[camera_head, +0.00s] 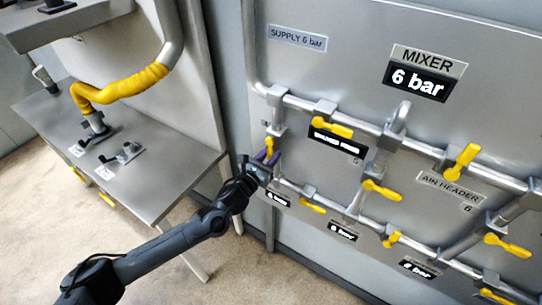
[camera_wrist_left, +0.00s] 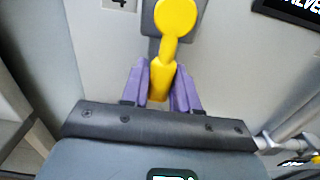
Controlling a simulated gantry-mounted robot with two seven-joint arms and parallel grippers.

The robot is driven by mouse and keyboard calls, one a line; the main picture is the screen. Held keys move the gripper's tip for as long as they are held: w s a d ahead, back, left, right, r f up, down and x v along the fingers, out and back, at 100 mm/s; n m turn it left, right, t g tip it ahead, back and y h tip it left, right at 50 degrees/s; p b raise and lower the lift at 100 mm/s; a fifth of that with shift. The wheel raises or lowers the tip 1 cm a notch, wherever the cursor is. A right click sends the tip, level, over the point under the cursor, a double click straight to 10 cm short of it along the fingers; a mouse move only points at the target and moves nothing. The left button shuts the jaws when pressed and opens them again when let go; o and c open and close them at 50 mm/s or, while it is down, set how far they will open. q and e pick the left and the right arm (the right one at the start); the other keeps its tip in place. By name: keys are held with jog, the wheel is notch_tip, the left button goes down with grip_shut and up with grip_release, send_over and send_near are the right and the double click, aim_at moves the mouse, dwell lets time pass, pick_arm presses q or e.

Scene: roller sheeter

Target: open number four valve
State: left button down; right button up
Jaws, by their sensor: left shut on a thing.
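The number four valve has a yellow lever (camera_head: 268,146) on the short pipe at the left end of the panel. In the left wrist view the yellow lever (camera_wrist_left: 175,20) runs from its round hub down between the purple fingers. A small tag (camera_wrist_left: 118,4) beside it is cut off by the top edge and seems to read 4. My left gripper (camera_head: 264,160) is shut on the lever; in the left wrist view its fingers (camera_wrist_left: 161,88) sit on both sides of the handle. The fingers and wrist partly hide the lever in the head view. My right gripper is not in view.
Other yellow valve levers stand close by, including one upper right (camera_head: 332,128) and one lower right (camera_head: 312,206). Grey pipes (camera_head: 300,103) cross the panel. A MIXER display (camera_head: 417,80) reads 6 bar. A grey metal table (camera_head: 150,180) stands at left.

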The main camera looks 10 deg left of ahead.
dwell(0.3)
pick_arm(q)
jog(key=c, duration=0.9)
grip_release()
jog(key=shift+a, duration=0.1)
jog(key=shift+c, duration=0.2)
jog(key=shift+s, duration=0.1)
jog(key=shift+s+a, duration=0.1)
jog(key=shift+s, duration=0.1)
jog(key=v, duration=1)
